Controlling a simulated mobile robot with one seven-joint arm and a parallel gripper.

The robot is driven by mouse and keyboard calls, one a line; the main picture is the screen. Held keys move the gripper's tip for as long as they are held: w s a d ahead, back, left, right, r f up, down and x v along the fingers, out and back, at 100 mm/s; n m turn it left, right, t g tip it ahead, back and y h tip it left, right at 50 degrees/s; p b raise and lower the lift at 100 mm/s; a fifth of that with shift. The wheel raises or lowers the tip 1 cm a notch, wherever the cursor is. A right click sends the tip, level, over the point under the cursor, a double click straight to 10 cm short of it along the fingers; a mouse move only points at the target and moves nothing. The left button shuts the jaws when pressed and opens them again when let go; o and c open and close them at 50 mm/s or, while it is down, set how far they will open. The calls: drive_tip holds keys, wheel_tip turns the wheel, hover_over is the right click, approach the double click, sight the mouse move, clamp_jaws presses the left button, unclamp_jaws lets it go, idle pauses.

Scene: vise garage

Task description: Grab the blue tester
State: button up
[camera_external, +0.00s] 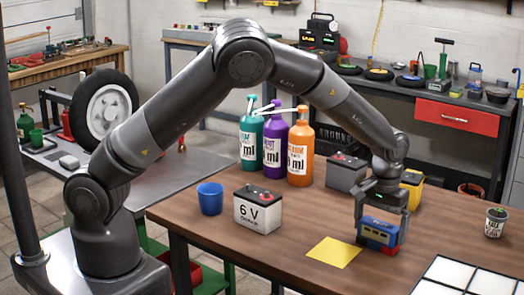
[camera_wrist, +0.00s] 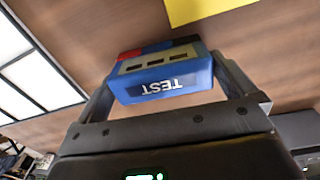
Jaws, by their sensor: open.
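The blue tester (camera_external: 376,232) is a small blue box with a red part, standing on the wooden table. In the wrist view the tester (camera_wrist: 165,75) shows the word TEST, upside down, and lies between the two fingers. My gripper (camera_external: 381,228) points down over it, with one finger at each side of the box. In the wrist view my gripper (camera_wrist: 160,90) is open around the tester. I cannot tell whether either finger touches it.
A yellow sheet (camera_external: 333,252) lies left of the tester. A white 6 V battery (camera_external: 258,210), blue cup (camera_external: 210,198), grey battery (camera_external: 346,172), yellow battery (camera_external: 412,190) and several bottles (camera_external: 300,155) stand around. A small pot (camera_external: 495,222) and white-panelled tray (camera_external: 462,274) are at right.

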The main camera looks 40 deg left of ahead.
drive_tip(key=shift+f, duration=0.95)
drive_tip(key=c, duration=0.7)
drive_tip(key=shift+r, duration=0.1)
